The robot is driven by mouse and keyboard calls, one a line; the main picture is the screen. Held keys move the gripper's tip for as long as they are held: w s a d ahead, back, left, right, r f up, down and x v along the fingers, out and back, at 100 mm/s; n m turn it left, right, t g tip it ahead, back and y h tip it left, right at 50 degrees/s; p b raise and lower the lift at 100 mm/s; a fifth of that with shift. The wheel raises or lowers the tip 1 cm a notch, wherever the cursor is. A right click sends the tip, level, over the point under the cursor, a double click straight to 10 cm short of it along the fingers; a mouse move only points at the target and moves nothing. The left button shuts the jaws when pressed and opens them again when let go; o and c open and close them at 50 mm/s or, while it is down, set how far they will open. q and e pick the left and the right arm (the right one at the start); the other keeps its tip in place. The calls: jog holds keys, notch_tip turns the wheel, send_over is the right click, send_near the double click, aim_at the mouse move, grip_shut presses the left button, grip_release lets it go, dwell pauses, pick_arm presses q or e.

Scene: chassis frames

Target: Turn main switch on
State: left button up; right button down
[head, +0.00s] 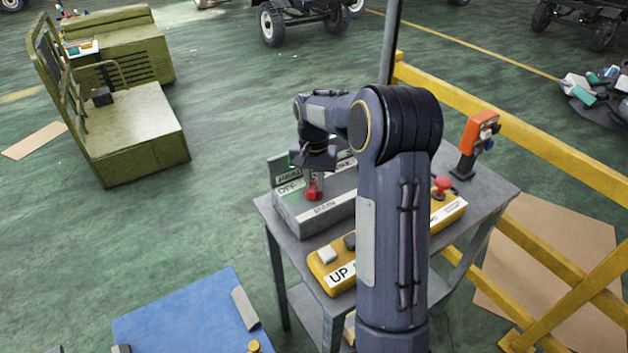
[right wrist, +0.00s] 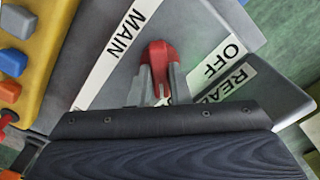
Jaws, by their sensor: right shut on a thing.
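The main switch is a red handle (head: 314,192) on a grey control box (head: 290,222) on the cart. It stands between a "MAIN" label (head: 322,209) and an "OFF" label (head: 290,187); in the head view it is near the "OFF" end. My right gripper (head: 317,178) reaches down onto the handle from above. In the right wrist view the two grey fingers (right wrist: 161,84) are shut on the red handle (right wrist: 158,52), one on each side. My arm hides the right part of the box. My left gripper does not show.
A yellow pendant (head: 318,262) marked "UP" lies in front of the box on the grey cart (head: 484,190). A red button (head: 442,184) and an orange-headed post (head: 480,130) stand to the right. A yellow railing (head: 560,150) runs behind. A blue surface (head: 180,318) is at lower left.

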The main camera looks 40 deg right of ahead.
aim_at(314, 184)
jog(key=c, duration=1.4)
grip_release()
jog(key=shift+o, duration=0.2)
notch_tip(314, 184, up, 8)
jog(key=shift+f+b, duration=0.1)
jog(key=shift+b, duration=0.3)
jog(key=s+a+r+n+t+y, duration=0.3)
jog(key=s+a+r+n, duration=0.1)
jog(key=s+a, duration=0.75)
jog(key=s+a+f+n+t, duration=0.1)
jog(key=s+a+f+n, duration=0.1)
jog(key=s+a, duration=0.2)
jog(key=s+a+f+n+t, duration=0.1)
jog(key=s+a, duration=0.4)
jog(key=s, duration=0.5)
notch_tip(314, 184, down, 3)
jog(key=shift+r+n+t+y, duration=0.15)
jog(key=shift+n+t+y, duration=0.2)
jog(key=shift+n, duration=0.55)
